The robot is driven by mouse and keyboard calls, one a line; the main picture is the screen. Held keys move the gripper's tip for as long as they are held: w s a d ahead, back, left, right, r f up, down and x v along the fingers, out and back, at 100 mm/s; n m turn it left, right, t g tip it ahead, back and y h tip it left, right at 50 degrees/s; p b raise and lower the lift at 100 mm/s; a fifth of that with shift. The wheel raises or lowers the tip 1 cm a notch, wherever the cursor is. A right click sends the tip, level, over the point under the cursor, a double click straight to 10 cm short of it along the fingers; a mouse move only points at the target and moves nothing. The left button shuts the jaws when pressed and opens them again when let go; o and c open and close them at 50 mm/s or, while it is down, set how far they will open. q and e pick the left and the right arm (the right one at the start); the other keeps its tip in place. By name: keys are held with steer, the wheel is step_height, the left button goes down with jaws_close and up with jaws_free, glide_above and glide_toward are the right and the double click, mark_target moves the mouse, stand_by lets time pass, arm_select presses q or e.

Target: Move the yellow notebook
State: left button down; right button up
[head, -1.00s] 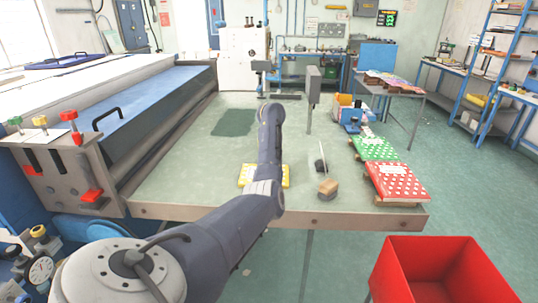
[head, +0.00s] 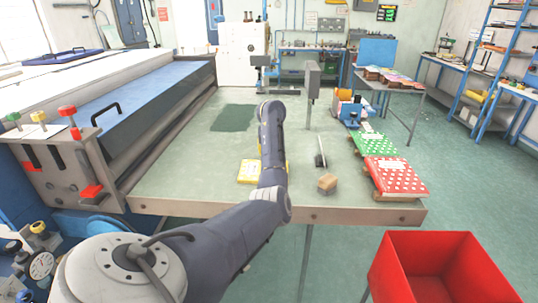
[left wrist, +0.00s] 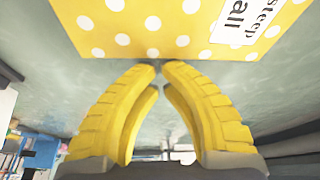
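The yellow notebook (head: 249,172) with white dots lies on the table near its front edge, partly hidden behind my left arm. In the left wrist view its dotted cover (left wrist: 150,30) and white label fill the top. My left gripper (left wrist: 158,68) has yellow fingers whose tips come together just short of the notebook's edge in the picture. Nothing shows between them. I cannot tell whether the tips touch the notebook. In the head view the left gripper is hidden by the arm. My right gripper is not in view.
A red dotted notebook (head: 396,181) and a green one (head: 378,145) lie along the table's right side. A red bin (head: 430,240) stands in front.

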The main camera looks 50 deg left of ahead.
arm_select(q)
steer(key=shift+s+d, duration=0.35)
steer(key=shift+d, duration=0.15)
steer(key=shift+w+a, duration=0.1)
steer(key=shift+a, duration=0.05)
